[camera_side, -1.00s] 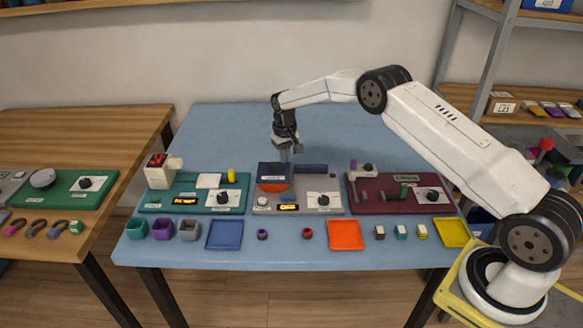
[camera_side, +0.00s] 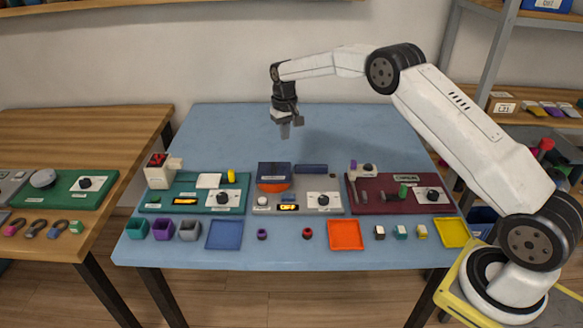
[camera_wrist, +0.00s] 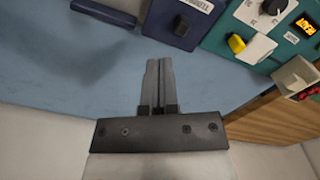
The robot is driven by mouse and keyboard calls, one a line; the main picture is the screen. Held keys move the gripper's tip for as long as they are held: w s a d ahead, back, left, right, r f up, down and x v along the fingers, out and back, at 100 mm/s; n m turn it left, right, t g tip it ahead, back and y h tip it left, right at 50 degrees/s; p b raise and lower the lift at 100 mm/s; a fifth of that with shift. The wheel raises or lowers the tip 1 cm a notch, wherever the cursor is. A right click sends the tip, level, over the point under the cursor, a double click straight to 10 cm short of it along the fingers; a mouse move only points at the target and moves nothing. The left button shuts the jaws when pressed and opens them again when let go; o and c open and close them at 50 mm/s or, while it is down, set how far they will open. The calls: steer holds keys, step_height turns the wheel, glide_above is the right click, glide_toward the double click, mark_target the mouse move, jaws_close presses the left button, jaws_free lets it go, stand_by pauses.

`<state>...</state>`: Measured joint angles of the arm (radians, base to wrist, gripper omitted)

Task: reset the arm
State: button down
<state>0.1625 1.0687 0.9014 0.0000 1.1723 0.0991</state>
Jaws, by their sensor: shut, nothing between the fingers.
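My gripper (camera_side: 285,131) hangs above the back part of the blue table (camera_side: 230,130), behind the middle grey station (camera_side: 330,208), and points down. It is clear of everything on the table. In the wrist view my gripper (camera_wrist: 159,64) shows its two grey fingers side by side, shut with nothing between them. The middle station carries a dark blue box (camera_side: 274,170) with an orange front, a dark blue bar (camera_side: 311,169) and a dial.
A teal station (camera_side: 155,208) stands left and a maroon station (camera_side: 370,208) right. Along the front edge lie several cups, a blue tray (camera_side: 224,235), an orange tray (camera_side: 345,235), a yellow tray (camera_side: 453,233), rings and small blocks. The table's back half is bare.

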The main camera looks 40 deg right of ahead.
steer(key=shift+s+r, duration=0.1)
steer(key=shift+r, duration=0.15)
steer(key=s+a+n+t, duration=0.1)
steer(key=s+a, duration=0.2)
steer(key=s, duration=0.8)
steer(key=s+a+r+n, duration=0.1)
steer(key=s+a, duration=0.2)
steer(key=s, duration=0.8)
steer(key=s+a+r+n+t, duration=0.1)
steer(key=s+a, duration=0.3)
steer(key=s, duration=0.6)
steer(key=shift+s+r+t, duration=0.25)
steer(key=shift+s+t, duration=0.05)
steer(key=shift+s, duration=0.1)
